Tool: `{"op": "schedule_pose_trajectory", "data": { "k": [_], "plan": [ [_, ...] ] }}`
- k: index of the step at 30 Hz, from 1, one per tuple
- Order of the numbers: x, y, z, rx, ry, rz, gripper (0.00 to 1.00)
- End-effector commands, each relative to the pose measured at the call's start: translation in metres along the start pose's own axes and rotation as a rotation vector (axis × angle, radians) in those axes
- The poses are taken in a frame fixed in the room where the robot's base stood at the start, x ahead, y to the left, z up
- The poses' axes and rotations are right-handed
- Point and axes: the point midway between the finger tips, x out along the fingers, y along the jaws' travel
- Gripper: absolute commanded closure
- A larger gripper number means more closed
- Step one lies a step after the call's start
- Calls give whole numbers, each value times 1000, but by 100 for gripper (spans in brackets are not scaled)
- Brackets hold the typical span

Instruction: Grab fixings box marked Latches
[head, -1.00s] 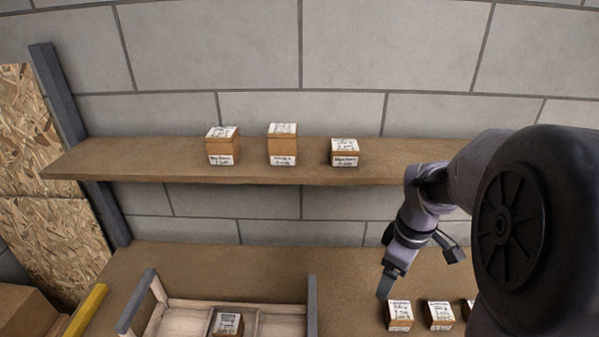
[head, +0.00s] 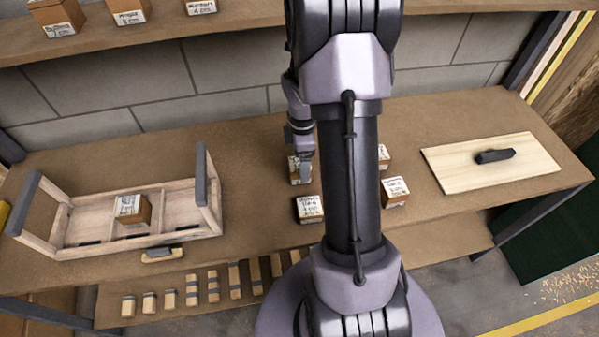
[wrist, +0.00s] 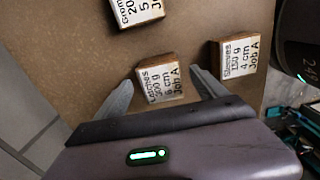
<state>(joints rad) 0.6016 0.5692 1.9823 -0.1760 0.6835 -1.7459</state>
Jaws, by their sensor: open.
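The Latches box (wrist: 160,84) is a small wooden box with a white label, reading Latches, 300 g, 6 cm, Job A in the wrist view. My gripper (wrist: 163,79) is open, with one finger on each side of this box. I cannot tell whether the fingers touch it. In the head view, my gripper (head: 302,152) is over the bench at a labelled box (head: 300,174), which appears to be the same one, partly hidden by my arm.
A Sleeves box (wrist: 237,60) is just right of my right finger; another labelled box (wrist: 138,10) is beyond. A divided wooden tray (head: 182,212) holding one box stands left on the bench. A board with a dark handle (head: 494,156) lies right. A shelf (head: 100,43) holds several boxes.

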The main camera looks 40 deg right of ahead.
Motion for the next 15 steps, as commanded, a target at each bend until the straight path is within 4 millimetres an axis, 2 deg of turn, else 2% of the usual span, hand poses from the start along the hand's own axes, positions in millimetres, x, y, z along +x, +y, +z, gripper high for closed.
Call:
{"op": "schedule_pose_trajectory", "data": {
  "k": [1, 5, 11, 15],
  "plan": [
    [15, -1, -3, -2, 0, -2, 18],
    [40, -2, -6, 0, 0, -3, 18],
    [40, -1, -6, 0, 0, -1, 18],
    [39, -1, -6, 0, 0, -1, 44]
  ]
}}
